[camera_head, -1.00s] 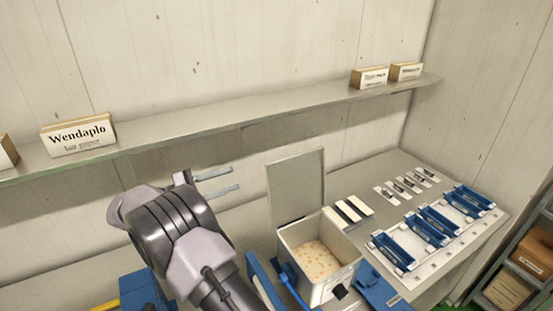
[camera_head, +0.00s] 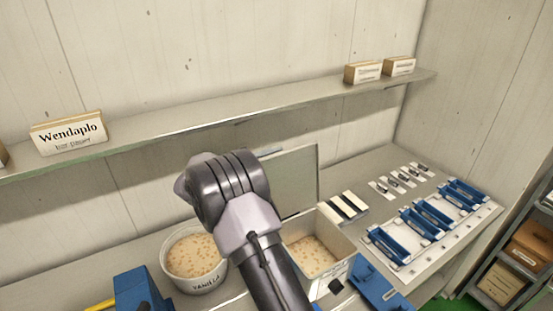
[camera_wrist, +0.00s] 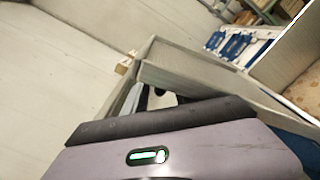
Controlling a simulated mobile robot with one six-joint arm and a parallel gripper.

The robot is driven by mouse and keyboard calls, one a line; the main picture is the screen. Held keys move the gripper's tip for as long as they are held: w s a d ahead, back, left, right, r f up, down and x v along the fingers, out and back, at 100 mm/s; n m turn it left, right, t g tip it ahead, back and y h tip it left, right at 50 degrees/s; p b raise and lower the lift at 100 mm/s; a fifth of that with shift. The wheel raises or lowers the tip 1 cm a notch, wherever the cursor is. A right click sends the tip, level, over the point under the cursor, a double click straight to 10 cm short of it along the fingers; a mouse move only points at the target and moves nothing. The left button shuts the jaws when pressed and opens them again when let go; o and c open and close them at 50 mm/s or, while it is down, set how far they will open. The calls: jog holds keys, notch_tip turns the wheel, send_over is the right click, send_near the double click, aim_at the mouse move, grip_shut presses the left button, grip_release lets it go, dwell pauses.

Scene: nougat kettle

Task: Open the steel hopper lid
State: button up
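The steel hopper (camera_head: 334,240) stands on the counter, with pale speckled contents visible inside. Its flat grey lid (camera_head: 297,176) stands raised and upright at the back edge, leaving the top open. My arm crosses in front of the lid's left part and the hopper's left side. My gripper's fingers are hidden behind my wrist in the head view. In the wrist view my gripper (camera_wrist: 158,98) shows only partly above the dark edge of its housing, and I cannot tell its opening or whether it touches the lid. The speckled contents also show there at the right edge.
A blue block (camera_head: 140,290) is further left. Blue trays (camera_head: 420,222) and dark-and-white strips (camera_head: 343,207) lie to the right. A wall shelf (camera_head: 225,115) with name cards runs behind, above the counter.

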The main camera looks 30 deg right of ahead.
jog(key=shift+c, duration=0.2)
grip_shut()
jog(key=shift+r, duration=0.1)
